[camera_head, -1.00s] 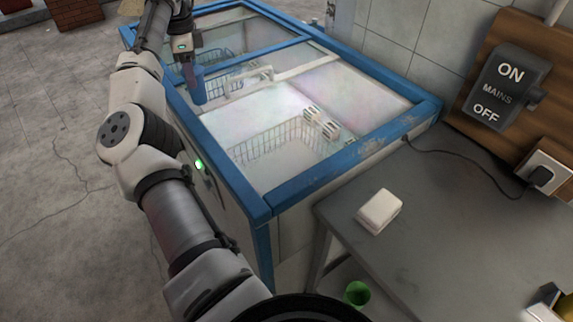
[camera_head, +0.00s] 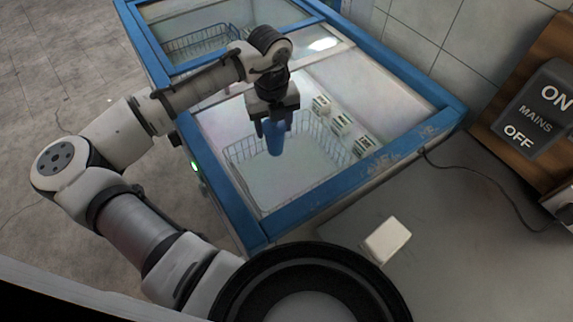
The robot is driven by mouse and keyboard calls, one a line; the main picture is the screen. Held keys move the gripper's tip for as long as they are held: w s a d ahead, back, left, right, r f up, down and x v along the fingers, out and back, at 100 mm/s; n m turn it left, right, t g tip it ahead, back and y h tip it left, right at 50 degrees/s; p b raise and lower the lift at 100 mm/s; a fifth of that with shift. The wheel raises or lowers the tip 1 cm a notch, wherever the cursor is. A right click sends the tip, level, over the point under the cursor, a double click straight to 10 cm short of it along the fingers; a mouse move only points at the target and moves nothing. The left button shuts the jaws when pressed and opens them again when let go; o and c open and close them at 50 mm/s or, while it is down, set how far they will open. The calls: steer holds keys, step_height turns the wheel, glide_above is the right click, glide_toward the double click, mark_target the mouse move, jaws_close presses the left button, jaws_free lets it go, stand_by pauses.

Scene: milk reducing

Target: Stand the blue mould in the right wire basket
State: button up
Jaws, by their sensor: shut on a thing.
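The blue mould (camera_head: 275,139) is a short blue cylinder hanging upright below my gripper (camera_head: 274,124). My gripper is shut on it, with a dark finger on each side. The mould shows against the right wire basket (camera_head: 236,153), inside the near part of the blue-framed freezer (camera_head: 223,195). I cannot tell how far the mould is above the basket floor. The basket's floor looks pale, and part of its far side is hidden behind the mould and gripper.
Another wire basket (camera_head: 201,42) sits in the far compartment. The freezer's blue rim and pale crossbar stand around the opening. A white block (camera_head: 386,240) lies on the grey table (camera_head: 455,225).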

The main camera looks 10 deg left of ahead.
step_height(320, 180, down, 19)
steer(key=p, duration=0.4)
steer(key=shift+f, duration=0.2)
steer(key=shift+s+f, duration=0.1)
steer(key=shift+f, duration=0.05)
steer(key=o, duration=1.3)
step_height(320, 180, up, 12)
steer(key=b, duration=0.3)
steer(key=shift+r, duration=0.2)
